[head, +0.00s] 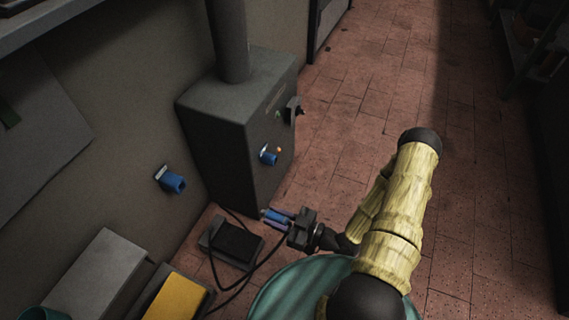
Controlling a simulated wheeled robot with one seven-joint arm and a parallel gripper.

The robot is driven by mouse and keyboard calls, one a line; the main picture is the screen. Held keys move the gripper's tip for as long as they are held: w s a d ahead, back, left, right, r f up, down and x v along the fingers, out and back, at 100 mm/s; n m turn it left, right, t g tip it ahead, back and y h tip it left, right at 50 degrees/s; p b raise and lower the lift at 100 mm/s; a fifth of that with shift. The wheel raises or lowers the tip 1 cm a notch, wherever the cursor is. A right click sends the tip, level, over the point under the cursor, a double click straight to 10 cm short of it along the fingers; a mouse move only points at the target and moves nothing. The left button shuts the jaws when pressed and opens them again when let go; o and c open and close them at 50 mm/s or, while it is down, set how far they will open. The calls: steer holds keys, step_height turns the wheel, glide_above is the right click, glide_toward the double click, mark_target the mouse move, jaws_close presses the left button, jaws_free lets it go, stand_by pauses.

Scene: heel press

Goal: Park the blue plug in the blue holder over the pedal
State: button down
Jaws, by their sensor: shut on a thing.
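The blue plug (270,215) is between the fingers of my gripper (281,219), which is shut on it. A dark cable runs near the plug and loops down to the floor. One blue holder (172,181) sticks out from the wall at left on a pale bracket. A second blue fitting (269,157) is on the front of the grey machine, above my gripper. The dark pedal (235,241) lies on the floor, left of and below my gripper. The plug is apart from both blue fittings. The plug's far end is too small to make out clearly.
The grey machine (215,135) with a thick column stands behind my gripper. A dark fitting (292,110) juts from its side. A grey box (101,272) and a yellow-topped box (180,298) stand at lower left. The tiled floor (345,120) at right is open.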

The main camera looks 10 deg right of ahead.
steer(key=shift+s+a+r, duration=0.15)
steer(key=shift+s+a, duration=0.55)
steer(key=shift+s, duration=0.25)
steer(key=shift+w+a+p, duration=0.1)
steer(key=shift+p, duration=0.2)
steer(key=p+x, duration=0.2)
steer(key=x, duration=2.2)
stand_by(4.8)
